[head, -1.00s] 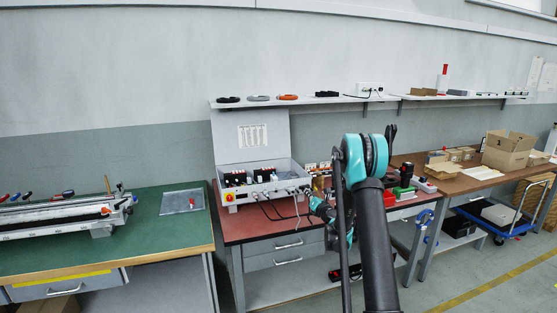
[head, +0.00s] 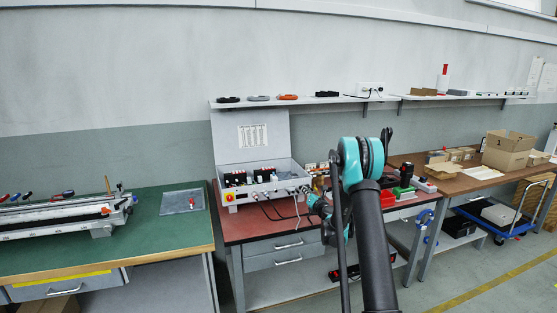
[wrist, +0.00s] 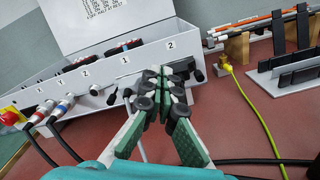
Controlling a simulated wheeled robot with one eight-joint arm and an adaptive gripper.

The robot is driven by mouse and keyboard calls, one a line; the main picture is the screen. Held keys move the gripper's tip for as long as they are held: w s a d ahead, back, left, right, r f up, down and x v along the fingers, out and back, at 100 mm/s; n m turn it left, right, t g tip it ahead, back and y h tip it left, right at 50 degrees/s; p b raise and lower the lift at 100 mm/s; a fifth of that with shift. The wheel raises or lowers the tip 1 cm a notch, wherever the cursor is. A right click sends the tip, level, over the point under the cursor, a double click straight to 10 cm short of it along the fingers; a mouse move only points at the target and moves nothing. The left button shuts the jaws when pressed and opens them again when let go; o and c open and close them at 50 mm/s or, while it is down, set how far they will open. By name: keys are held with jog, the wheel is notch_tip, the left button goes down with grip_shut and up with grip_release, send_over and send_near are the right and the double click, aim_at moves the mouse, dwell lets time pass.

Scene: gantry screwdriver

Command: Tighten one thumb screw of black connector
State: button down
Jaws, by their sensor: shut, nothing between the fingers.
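The grey control box (head: 280,202) stands open on the red bench, and its front panel also fills the upper left of the wrist view (wrist: 100,75). My gripper (wrist: 162,82) is shut and empty, with its fingertips right in front of the panel between the labels 1 and 2. Black parts, which look like thumb screws, show left (wrist: 112,97) and right (wrist: 197,74) of the fingertips. The black connector's body is mostly hidden behind my fingers, and I cannot tell whether they touch it. In the head view my gripper (head: 306,191) is small at the box's right front.
Two round plugs with black cables (wrist: 66,101) and a red knob (wrist: 10,117) sit left on the panel. A yellow-green cable (wrist: 252,110) and a black rack (wrist: 290,72) lie to the right. The red bench top (wrist: 225,110) is open between.

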jog(key=shift+w+d+f, duration=0.15)
jog(key=shift+d+f, duration=0.2)
jog(key=shift+d, duration=0.2)
dwell(0.5)
jog(key=shift+d, duration=0.1)
dwell(0.3)
jog(key=shift+d+r, duration=0.2)
jog(key=shift+d, duration=0.05)
jog(key=shift+v, duration=2.9)
